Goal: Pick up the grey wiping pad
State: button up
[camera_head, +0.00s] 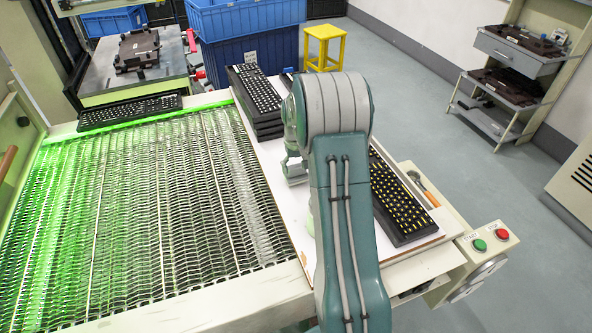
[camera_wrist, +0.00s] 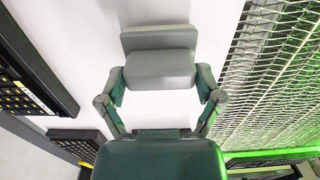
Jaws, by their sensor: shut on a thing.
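The grey wiping pad (camera_wrist: 160,66) shows in the wrist view as a rounded grey block with a flatter grey slab along its far edge. My gripper (camera_wrist: 161,84) has one finger on each side of the pad and is shut on it. The pad is over the white board (camera_wrist: 85,40); I cannot tell whether it touches the board or hangs just above it. In the head view my own arm covers the pad and most of my gripper.
A black keyboard (camera_head: 400,205) lies right of my arm, and stacked keyboards (camera_head: 258,105) stand behind it. The wire mesh conveyor (camera_head: 130,200), lit green, is on the left. A control box with green and red buttons (camera_head: 490,240) is at the front right.

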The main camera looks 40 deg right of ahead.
jog(key=s+d+r, duration=0.3)
jog(key=s+r, duration=0.9)
jog(key=s, duration=0.1)
jog(key=shift+s+d, duration=0.25)
jog(key=shift+d, duration=0.1)
jog(key=o, duration=0.7)
jog(key=shift+f, duration=0.1)
jog(key=shift+c, duration=0.2)
jog(key=c, duration=0.7)
jog(key=shift+o, duration=0.2)
jog(key=s+a+r, duration=0.4)
jog(key=a+r, duration=0.2)
jog(key=a, duration=0.2)
jog(key=shift+s+d+f, duration=0.1)
jog(key=shift+s+f, duration=0.05)
jog(key=shift+f, duration=3.65)
